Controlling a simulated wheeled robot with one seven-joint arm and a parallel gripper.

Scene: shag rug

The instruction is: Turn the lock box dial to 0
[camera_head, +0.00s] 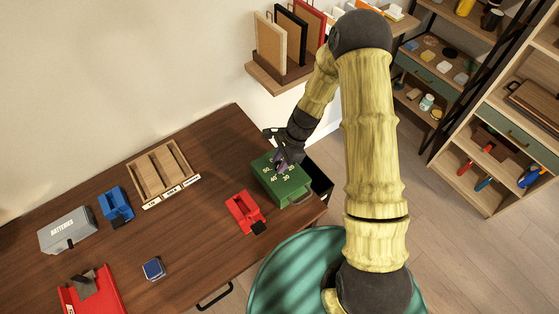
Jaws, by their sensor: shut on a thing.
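The green lock box (289,198) sits near the right end of the wooden table. Its top face carries white numbers around a dark purple dial (282,167); I can make out 50, 40, 30 and what looks like 20. My gripper (281,159) reaches down from the upper right and is shut on the dial. The gripper and wrist hide part of the dial and the far side of the face. The 0 mark and the dial's pointer cannot be made out.
A red device (244,211) stands just left of the box, and a black open container (318,181) is close on its right. A wooden tray (160,172), blue device (116,205) and grey batteries box (66,230) stand further left. The table (200,235) is bare between them.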

